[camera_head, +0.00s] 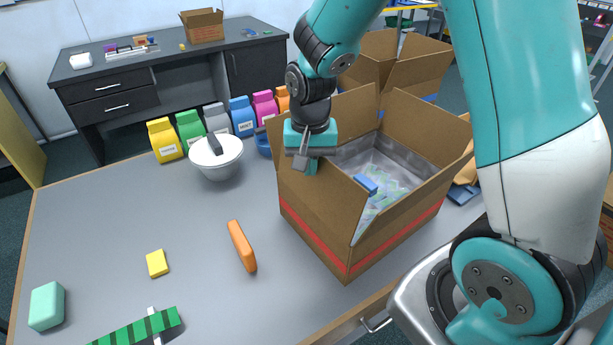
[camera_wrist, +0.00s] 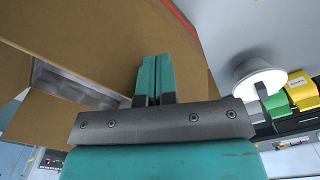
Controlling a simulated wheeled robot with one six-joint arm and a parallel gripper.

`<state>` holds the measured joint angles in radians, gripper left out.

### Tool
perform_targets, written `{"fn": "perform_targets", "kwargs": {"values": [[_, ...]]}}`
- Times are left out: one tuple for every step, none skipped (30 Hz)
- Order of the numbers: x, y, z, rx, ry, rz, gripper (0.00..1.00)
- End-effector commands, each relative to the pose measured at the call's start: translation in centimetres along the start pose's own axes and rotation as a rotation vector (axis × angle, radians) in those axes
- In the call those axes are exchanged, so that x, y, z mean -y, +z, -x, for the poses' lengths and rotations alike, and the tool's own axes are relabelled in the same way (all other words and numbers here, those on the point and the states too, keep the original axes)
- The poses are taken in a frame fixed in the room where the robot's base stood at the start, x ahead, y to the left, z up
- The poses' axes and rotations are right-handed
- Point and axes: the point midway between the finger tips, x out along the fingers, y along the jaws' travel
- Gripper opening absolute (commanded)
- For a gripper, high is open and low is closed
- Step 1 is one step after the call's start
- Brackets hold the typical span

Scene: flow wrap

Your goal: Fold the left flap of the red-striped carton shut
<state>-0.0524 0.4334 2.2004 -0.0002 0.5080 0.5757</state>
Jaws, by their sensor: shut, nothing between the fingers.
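The red-striped carton (camera_head: 312,222) stands open on the grey table, its red band low on the walls. Its left flap (camera_head: 335,195) stands up from the left wall, seemingly tilted a little inward. My gripper (camera_head: 311,167) is shut and empty at the back end of this flap, close to its upper edge. I cannot tell whether it touches. In the wrist view, the shut fingers (camera_wrist: 157,75) point across the carton's brown cardboard (camera_wrist: 100,35). The other flaps stand up or lean outward. Inside are a silvery lining (camera_head: 375,152) and a blue item (camera_head: 366,184).
A white bowl (camera_head: 217,168) and several coloured pouches (camera_head: 190,126) stand left of and behind the carton. An orange item (camera_head: 241,246), a yellow block (camera_head: 157,263) and a mint block (camera_head: 46,306) lie on the table. Free table lies left of the carton. Another open carton (camera_head: 420,65) is behind.

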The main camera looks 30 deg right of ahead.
Motion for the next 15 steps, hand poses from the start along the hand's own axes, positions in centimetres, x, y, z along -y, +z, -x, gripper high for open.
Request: {"fn": "perform_targets", "kwargs": {"values": [[-0.5, -0.3, -0.6, 0.001, 0.001, -0.004, 0.0], [-0.7, -0.5, -0.8, 0.001, 0.001, -0.004, 0.0], [-1.1, -0.7, -1.0, 0.0, 0.0, -0.004, 0.0], [-1.3, -0.9, -1.2, 0.0, 0.0, -0.004, 0.0], [-1.6, -1.1, -1.3, 0.0, 0.0, -0.004, 0.0], [-1.9, -1.3, -1.6, 0.0, 0.0, -0.004, 0.0], [-2.1, -1.5, -1.7, 0.0, 0.0, -0.004, 0.0], [-2.4, -1.6, -1.9, 0.0, 0.0, -0.004, 0.0], [-2.7, -1.9, -2.1, 0.0, 0.0, -0.003, 0.0], [-3.0, -2.0, -2.3, 0.0, 0.0, -0.004, 0.0], [-3.2, -2.2, -2.5, 0.001, 0.001, -0.004, 0.0], [-3.5, -2.4, -2.7, 0.001, 0.001, -0.003, 0.0], [-3.7, -2.6, -2.8, 0.001, 0.001, -0.003, 0.0], [-3.9, -2.7, -2.9, 0.001, 0.001, -0.003, 0.0], [-4.0, -2.8, -3.0, 0.001, 0.0, -0.003, 0.0]]}}
